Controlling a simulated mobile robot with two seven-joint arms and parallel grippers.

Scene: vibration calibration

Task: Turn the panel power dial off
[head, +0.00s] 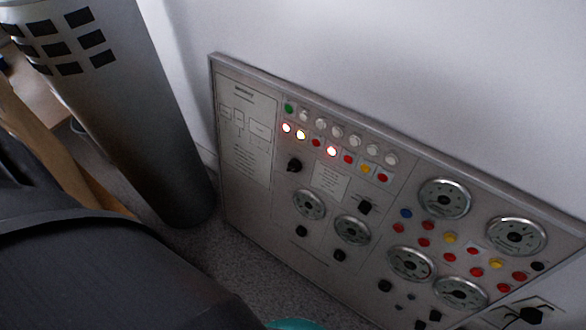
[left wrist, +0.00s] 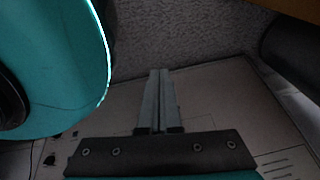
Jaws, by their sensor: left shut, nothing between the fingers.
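The grey control panel (head: 262,215) stands close to the white wall in the head view, with lamps, round gauges and black knobs. One black knob (head: 294,165) sits at its upper left, below the lamp rows. Three lamps glow: two at the left of the lower row and one further right. A larger black dial-like part (head: 530,312) shows at the bottom right corner. I cannot tell which is the power dial. My left gripper (left wrist: 161,72) is shut and empty in the left wrist view, with the pale panel surface (left wrist: 225,90) behind it. My right gripper is not in view.
A tall grey metal cylinder (head: 150,120) with dark square openings stands left of the panel. Speckled grey floor (head: 235,262) shows between them. A dark grey rounded surface (head: 90,270) fills the lower left of the head view. The wall above the panel is bare.

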